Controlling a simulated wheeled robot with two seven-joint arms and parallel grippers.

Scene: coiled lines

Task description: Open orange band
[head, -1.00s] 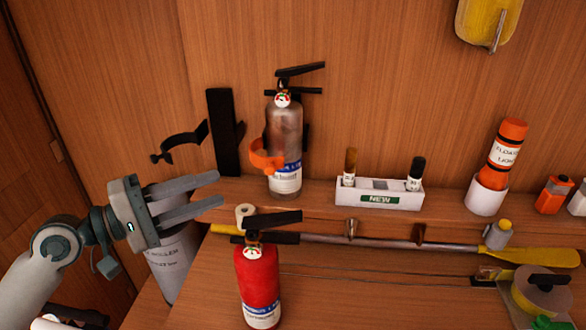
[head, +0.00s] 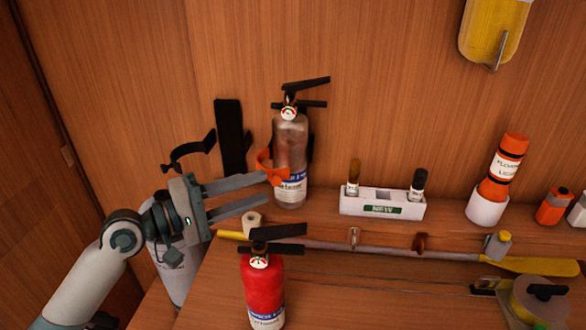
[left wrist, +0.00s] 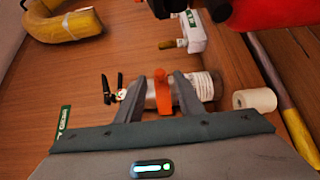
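The orange band (head: 264,163) sits around the middle of a silver-grey extinguisher (head: 288,145), which stands upright against the wooden wall. The band also shows in the left wrist view (left wrist: 161,92), crossing the lying-looking extinguisher (left wrist: 194,86). My left gripper (head: 267,188) is open, its fingers pointing right, with the upper fingertip close to the band in the head view. In the left wrist view the band appears between the two spread fingers. I cannot tell whether a finger touches it. Part of the band is hidden behind the fingers. My right gripper is not in view.
A red extinguisher (head: 262,290) stands in front, below the gripper. A white roll (head: 252,221) and a long yellow-ended paddle (head: 380,249) lie near. A white marker holder (head: 383,204) stands right.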

